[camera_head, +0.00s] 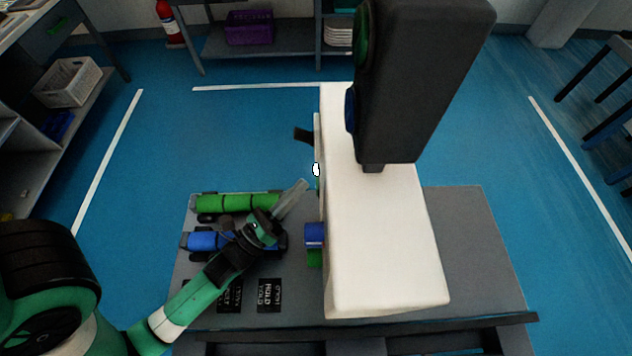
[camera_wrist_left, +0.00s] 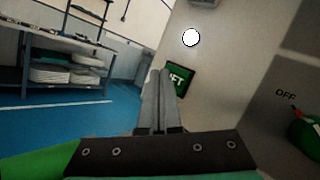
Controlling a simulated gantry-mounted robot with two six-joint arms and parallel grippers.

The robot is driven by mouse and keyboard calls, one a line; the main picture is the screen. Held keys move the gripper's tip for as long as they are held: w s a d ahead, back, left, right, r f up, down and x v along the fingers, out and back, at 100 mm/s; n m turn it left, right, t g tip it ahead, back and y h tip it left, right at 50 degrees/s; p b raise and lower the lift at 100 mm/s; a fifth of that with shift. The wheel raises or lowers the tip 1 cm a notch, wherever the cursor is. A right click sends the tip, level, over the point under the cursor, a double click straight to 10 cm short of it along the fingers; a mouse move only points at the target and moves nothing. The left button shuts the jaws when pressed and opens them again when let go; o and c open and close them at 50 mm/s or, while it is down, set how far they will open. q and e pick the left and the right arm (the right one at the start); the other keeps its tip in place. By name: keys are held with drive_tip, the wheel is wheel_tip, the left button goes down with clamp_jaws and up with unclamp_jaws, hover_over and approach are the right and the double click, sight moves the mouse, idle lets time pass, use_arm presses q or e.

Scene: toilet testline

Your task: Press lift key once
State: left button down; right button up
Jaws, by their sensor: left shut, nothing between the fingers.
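The lift key (camera_wrist_left: 180,78) is a dark green square with white lettering on the pale panel in the left wrist view. Its left part is hidden behind my fingers, so only the end of the word shows. My left gripper (camera_head: 303,184) is shut and empty, its tips close to the left side of the white housing (camera_head: 385,250). In the left wrist view the shut fingers (camera_wrist_left: 160,72) point at the panel and overlap the key's left edge. I cannot tell whether they touch it. The key's face is not visible in the head view. My right gripper is not in view.
A round white light (camera_wrist_left: 191,37) sits above the key, and an OFF label (camera_wrist_left: 285,95) is to the right. A large dark block (camera_head: 425,80) stands on the housing. Green rollers (camera_head: 238,202) and black labelled plates (camera_head: 269,295) lie on the grey bench (camera_head: 465,240).

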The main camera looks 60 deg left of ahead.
use_arm(q)
drive_tip(key=shift+w+d+b, duration=0.2)
drive_tip(key=shift+w+b, duration=0.2)
drive_tip(key=shift+b, duration=0.25)
